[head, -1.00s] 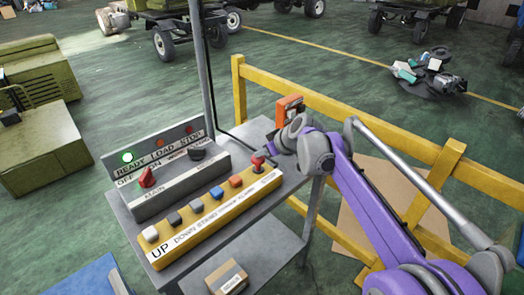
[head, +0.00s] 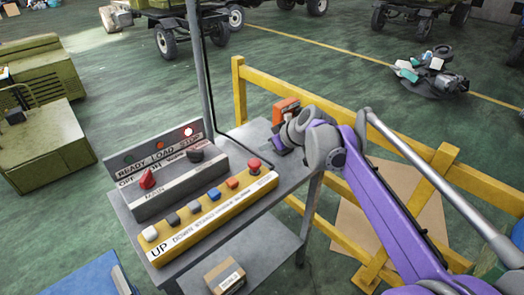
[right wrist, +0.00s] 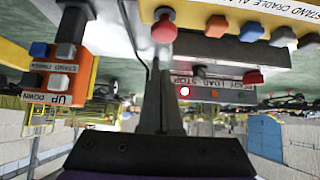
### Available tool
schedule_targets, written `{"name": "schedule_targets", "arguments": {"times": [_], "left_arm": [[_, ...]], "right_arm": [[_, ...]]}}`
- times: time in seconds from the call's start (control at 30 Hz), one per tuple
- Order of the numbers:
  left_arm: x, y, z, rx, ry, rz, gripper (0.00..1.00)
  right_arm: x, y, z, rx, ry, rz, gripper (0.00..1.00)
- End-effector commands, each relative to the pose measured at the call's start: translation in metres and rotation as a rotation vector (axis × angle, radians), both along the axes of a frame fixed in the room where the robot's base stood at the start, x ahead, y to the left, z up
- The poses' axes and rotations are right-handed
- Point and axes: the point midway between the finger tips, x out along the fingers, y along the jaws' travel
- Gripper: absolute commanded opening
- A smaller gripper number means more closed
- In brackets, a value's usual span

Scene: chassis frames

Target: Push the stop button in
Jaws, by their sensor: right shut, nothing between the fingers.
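The red mushroom-shaped stop button (head: 254,166) sits at the right end of the yellow button panel (head: 205,229). It also shows in the right wrist view (right wrist: 164,28), near the top. The red STOP lamp (head: 188,132) on the grey panel behind is lit; the READY and LOAD lamps look dark. My right gripper (head: 277,146) is just to the right of and behind the button, with a gap between them in the head view. Its closed fingers (right wrist: 157,105) hold nothing. My left gripper is not in view.
The grey panel carries a red MAIN knob (head: 147,178) and a black knob (head: 194,155). An orange control box (head: 286,108) is just behind my right gripper. A yellow wooden rail (head: 330,118) runs behind the cart. Several smaller buttons line the yellow panel.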

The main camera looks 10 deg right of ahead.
Motion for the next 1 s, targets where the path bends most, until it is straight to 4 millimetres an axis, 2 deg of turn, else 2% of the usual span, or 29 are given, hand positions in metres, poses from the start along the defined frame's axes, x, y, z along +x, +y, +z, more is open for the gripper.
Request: {"name": "schedule_targets", "arguments": {"times": [0.1,0.3,0.8,0.87,0.97,1.0], "left_arm": [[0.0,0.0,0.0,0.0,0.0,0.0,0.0],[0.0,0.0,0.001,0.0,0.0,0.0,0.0],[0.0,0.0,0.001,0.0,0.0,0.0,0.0],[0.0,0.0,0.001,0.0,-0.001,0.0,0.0],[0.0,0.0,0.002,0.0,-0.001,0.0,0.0],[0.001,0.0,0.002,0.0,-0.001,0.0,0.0]], "right_arm": [[-0.016,-0.009,0.018,0.002,0.0,-0.003,0.0],[-0.032,-0.018,0.036,0.002,0.0,-0.001,0.0],[-0.04,-0.019,0.04,0.002,0.003,-0.003,0.0],[-0.049,-0.016,0.036,0.001,0.018,-0.012,0.0],[-0.081,-0.008,0.02,-0.001,0.067,-0.048,0.0],[-0.1,-0.005,0.01,-0.003,0.093,-0.07,0.0]]}}
